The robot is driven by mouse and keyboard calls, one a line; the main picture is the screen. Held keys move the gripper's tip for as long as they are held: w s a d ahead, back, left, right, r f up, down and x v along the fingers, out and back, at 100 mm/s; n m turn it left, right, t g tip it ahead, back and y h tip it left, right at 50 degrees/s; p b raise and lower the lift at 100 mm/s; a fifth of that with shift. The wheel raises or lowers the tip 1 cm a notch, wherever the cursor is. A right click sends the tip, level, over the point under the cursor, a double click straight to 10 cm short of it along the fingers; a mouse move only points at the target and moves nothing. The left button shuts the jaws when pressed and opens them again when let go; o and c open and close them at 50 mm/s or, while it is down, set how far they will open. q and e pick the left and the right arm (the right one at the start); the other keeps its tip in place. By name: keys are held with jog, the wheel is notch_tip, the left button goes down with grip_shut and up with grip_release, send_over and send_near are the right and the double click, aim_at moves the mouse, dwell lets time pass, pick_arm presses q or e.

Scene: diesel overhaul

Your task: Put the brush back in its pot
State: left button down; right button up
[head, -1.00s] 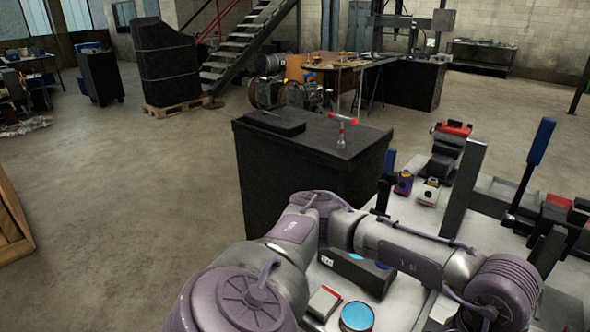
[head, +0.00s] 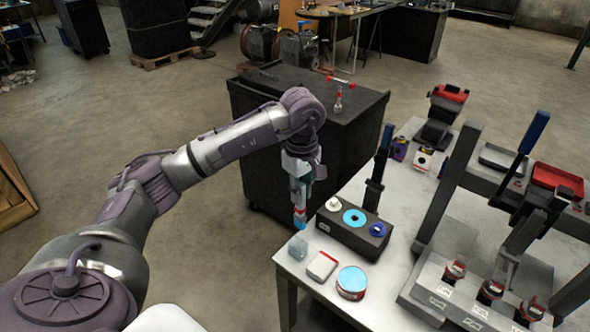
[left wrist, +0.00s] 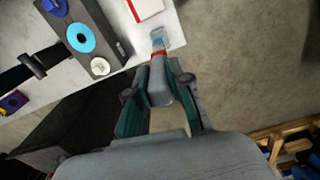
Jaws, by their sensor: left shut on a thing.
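My left gripper (head: 300,200) points down above the near left corner of the light table. In the left wrist view its fingers (left wrist: 158,98) are closed on the brush (left wrist: 158,82), which has a grey body and a red band. In the head view the brush's light blue lower end (head: 300,222) points down, with a red band above it. Just below it on the table stands a small translucent block or pot (head: 297,247). A round tin with a blue top (head: 352,283) stands nearby. I cannot tell which is the brush's pot. My right gripper is out of view.
A black block (head: 340,233) with a white knob, a blue ring and a blue knob stands behind. A white box with red edges (head: 322,265) lies beside the tin. A black cabinet (head: 255,150) stands behind the table; metal posts rise to the right.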

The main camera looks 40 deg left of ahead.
aim_at(298, 210)
pick_arm(q)
jog(key=shift+w+a+r+n, duration=0.3)
jog(key=shift+a+n, duration=0.2)
jog(key=shift+a+f, duration=0.1)
notch_tip(298, 210, down, 7)
jog(key=b, duration=0.4)
jog(key=shift+w+f+b, duration=0.1)
jog(key=shift+f+b, duration=0.1)
jog(key=shift+b, duration=0.1)
jog(key=shift+f+b, duration=0.15)
jog(key=shift+b, duration=0.15)
